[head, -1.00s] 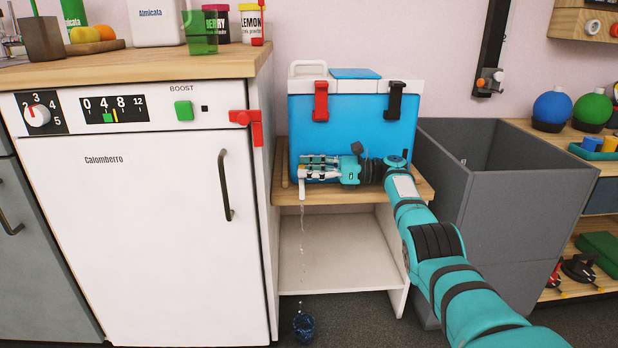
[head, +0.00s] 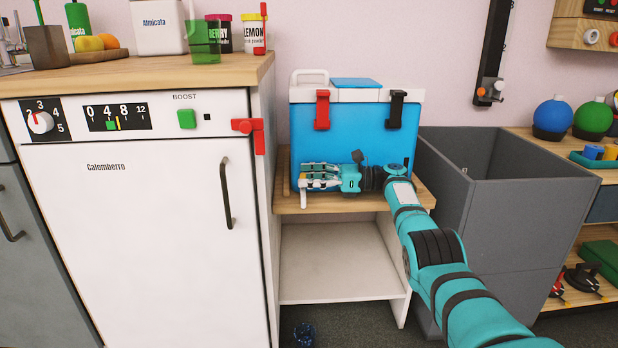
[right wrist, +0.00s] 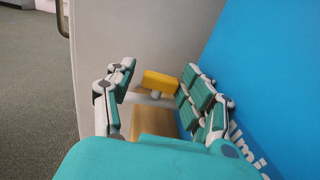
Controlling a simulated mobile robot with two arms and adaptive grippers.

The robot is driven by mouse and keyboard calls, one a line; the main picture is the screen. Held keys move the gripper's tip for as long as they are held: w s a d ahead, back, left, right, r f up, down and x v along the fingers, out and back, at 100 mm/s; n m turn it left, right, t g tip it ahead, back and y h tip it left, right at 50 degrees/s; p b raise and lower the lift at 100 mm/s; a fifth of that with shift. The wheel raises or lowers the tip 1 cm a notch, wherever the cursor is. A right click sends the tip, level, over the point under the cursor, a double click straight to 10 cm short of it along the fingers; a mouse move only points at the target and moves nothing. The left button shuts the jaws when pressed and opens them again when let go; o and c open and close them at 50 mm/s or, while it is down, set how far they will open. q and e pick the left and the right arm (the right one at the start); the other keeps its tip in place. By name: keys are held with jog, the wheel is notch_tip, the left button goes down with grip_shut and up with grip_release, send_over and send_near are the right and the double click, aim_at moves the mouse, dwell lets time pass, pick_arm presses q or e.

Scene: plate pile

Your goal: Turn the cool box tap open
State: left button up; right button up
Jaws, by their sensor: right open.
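The blue cool box (head: 340,142) with a white lid stands on a small wooden-topped stand. In the right wrist view, the tap's yellow handle (right wrist: 161,82) shows between the spread fingers of my right gripper (right wrist: 158,98), near the right-hand fingers; contact cannot be told. In the head view, my right gripper (head: 304,177) is open low in front of the box, pointing left, and hides the tap. A dark blue glass (head: 304,334) stands on the floor below, partly cut off. No water stream shows. My left gripper is not in view.
A white appliance (head: 140,235) with a red latch (head: 250,128) stands close on the left. A grey open bin (head: 530,190) is on the right. The stand's lower shelf (head: 340,270) is empty.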

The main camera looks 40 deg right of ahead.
jog(key=v, duration=0.6)
jog(key=shift+d, duration=0.35)
jog(key=shift+s+d, duration=0.45)
jog(key=shift+s, duration=0.2)
jog(key=shift+c, duration=0.3)
